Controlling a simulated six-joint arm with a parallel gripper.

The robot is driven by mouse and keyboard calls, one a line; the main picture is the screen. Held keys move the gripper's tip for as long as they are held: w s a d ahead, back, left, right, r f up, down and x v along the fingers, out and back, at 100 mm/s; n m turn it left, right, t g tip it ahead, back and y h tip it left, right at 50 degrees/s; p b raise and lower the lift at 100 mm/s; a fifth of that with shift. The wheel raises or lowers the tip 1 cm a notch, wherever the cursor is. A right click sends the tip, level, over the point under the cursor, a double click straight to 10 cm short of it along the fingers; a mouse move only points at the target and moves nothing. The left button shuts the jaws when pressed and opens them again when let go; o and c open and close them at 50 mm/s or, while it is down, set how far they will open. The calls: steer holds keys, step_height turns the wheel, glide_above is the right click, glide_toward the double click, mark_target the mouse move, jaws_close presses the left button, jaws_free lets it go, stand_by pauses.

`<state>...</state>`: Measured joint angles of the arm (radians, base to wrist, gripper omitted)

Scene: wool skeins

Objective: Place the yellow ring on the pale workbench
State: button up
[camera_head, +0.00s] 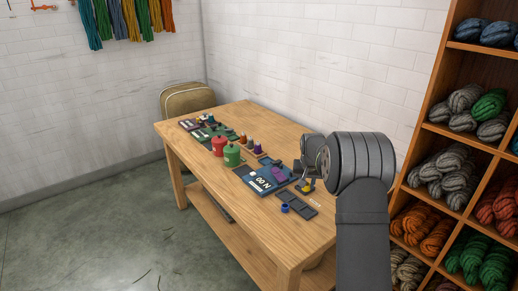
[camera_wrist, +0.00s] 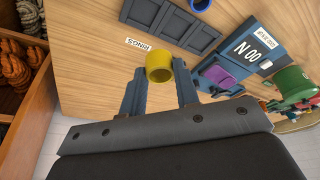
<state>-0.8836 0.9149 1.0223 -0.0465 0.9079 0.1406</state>
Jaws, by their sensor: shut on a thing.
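The yellow ring (camera_wrist: 159,73) is between the fingertips of my gripper (camera_wrist: 160,78) in the wrist view. My gripper is shut on it. In the head view the yellow ring (camera_head: 306,186) shows as a small spot below my wrist, close to the bench top. The pale wooden workbench (camera_head: 262,233) fills the middle of the head view; its bare top also shows in the wrist view (camera_wrist: 85,35). I cannot tell whether the ring touches the bench.
A blue ring (camera_head: 284,208) lies beside a dark slotted tray (camera_head: 297,202). A label reading RINGS (camera_wrist: 138,45) is on the bench. A dark blue board marked N00 (camera_head: 262,179), a green canister (camera_head: 232,154) and a red canister (camera_head: 219,146) stand further left. Wool shelves (camera_head: 437,140) flank the right.

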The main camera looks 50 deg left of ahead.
steer(key=s+a+f, duration=0.2)
steer(key=a, duration=0.1)
steer(key=s+a+f, duration=0.1)
steer(key=a+f, duration=0.1)
steer(key=a, duration=0.2)
steer(key=s+a+f, duration=0.2)
steer(key=a+f, duration=0.1)
steer(key=a, duration=0.1)
steer(key=shift+s, duration=0.35)
steer(key=shift+a+f, duration=0.1)
steer(key=shift+f, duration=1.9)
steer(key=shift+f, duration=0.1)
steer(key=o, duration=1)
steer(key=v, duration=1.2)
